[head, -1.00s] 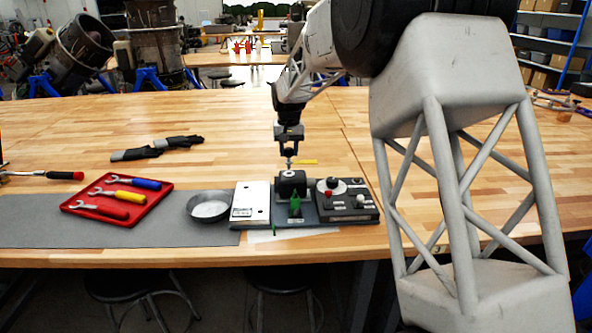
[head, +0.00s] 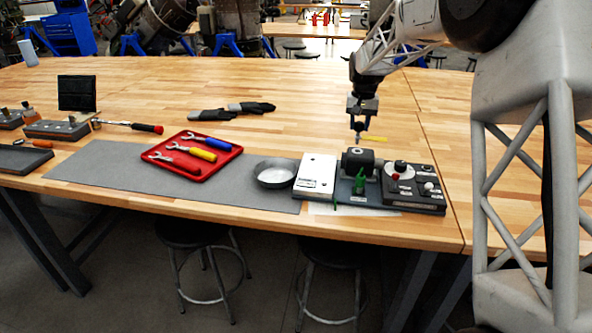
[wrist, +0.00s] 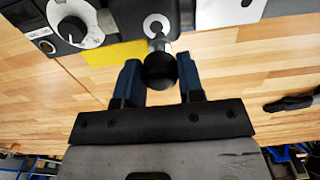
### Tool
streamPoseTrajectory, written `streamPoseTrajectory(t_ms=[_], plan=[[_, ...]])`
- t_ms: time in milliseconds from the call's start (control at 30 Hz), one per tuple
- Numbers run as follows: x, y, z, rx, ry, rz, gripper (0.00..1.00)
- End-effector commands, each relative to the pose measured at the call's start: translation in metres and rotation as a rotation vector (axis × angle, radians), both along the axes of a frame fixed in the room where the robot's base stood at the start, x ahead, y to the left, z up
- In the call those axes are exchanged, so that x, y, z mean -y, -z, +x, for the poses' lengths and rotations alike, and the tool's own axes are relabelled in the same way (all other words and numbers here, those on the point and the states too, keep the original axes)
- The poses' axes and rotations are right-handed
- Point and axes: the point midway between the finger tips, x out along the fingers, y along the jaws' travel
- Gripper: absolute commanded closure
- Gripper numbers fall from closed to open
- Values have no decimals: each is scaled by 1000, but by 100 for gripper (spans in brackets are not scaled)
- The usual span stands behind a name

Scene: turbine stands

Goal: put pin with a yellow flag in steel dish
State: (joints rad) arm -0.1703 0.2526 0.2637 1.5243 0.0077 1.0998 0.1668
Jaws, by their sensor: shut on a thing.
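My gripper (head: 360,116) is shut on the round black knob of the pin with a yellow flag (wrist: 160,70). The knob sits between the two blue fingers in the wrist view. The yellow flag (head: 374,139) sticks out to the right of the pin in the head view and to the left in the wrist view. The pin points down just over or behind the black block of the turbine stand (head: 357,160); I cannot tell whether its tip touches. The steel dish (head: 275,175) stands on the grey mat, left of the stand, and looks empty.
A white box (head: 316,173) stands between dish and block. A control box (head: 414,188) with knobs is on the right. A red tray (head: 195,157) of tools lies left of the dish. Black gloves (head: 237,111) lie behind it. The wood around my gripper is clear.

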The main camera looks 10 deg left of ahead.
Motion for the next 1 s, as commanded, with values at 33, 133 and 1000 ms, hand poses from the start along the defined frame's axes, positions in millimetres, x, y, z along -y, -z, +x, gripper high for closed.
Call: streamPoseTrajectory(t_ms=[33,133,1000], plan=[[-4,1,-3,0,-2,0,100],[-16,3,-10,0,-2,0,100],[-192,55,-167,0,-4,-6,100]])
